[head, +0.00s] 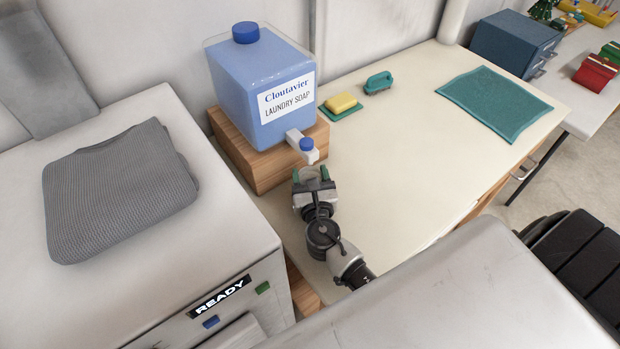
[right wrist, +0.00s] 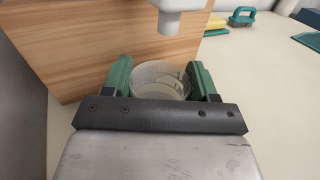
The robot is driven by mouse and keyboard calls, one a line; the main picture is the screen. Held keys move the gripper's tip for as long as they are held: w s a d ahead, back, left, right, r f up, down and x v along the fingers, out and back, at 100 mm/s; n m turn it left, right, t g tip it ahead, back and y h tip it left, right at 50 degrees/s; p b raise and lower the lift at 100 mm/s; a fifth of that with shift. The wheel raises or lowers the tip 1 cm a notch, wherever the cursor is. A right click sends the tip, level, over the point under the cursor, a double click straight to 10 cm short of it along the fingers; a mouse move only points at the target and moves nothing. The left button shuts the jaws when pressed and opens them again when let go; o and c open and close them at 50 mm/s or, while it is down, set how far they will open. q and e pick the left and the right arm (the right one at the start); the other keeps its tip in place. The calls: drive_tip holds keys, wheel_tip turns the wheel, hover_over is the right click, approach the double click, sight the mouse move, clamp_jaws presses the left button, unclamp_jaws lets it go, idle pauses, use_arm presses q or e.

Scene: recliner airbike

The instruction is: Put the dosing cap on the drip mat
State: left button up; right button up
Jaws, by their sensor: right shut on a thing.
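The dosing cap (right wrist: 160,80) is a clear, round cup with measuring marks, upright between the green fingers of my right gripper in the right wrist view. My right gripper (head: 311,176) is shut on it, just in front of and below the soap jug's spout (head: 302,146). The spout also hangs over the cap's far side in the wrist view (right wrist: 180,18). The cap's lower part is hidden by the gripper. The drip mat (head: 495,102) looks to be the flat teal mat on the right part of the cream counter, bare and well away from my gripper. My left gripper is not in view.
The blue laundry soap jug (head: 240,90) stands on a wooden block (head: 250,165). A yellow sponge (head: 341,103) and a teal brush (head: 378,83) lie between jug and mat. The counter (head: 420,140) is clear in the middle. A grey folded towel (head: 115,190) lies at left.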

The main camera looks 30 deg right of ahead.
drive_tip(key=shift+f, duration=0.7)
drive_tip(key=o, duration=0.4)
drive_tip(key=shift+f, duration=0.15)
drive_tip(key=o, duration=0.5)
drive_tip(key=shift+r, duration=0.3)
drive_tip(key=b+v, duration=0.1)
drive_tip(key=v, duration=0.2)
drive_tip(key=b+v, duration=0.1)
drive_tip(key=v, duration=0.6)
drive_tip(key=shift+s+a+f+b, duration=0.15)
drive_tip(key=shift+s+f+b, duration=0.15)
drive_tip(key=shift+b, duration=0.1)
drive_tip(key=shift+s+a+r, duration=0.2)
drive_tip(key=shift+s+a, duration=0.05)
drive_tip(key=shift+s, duration=0.4)
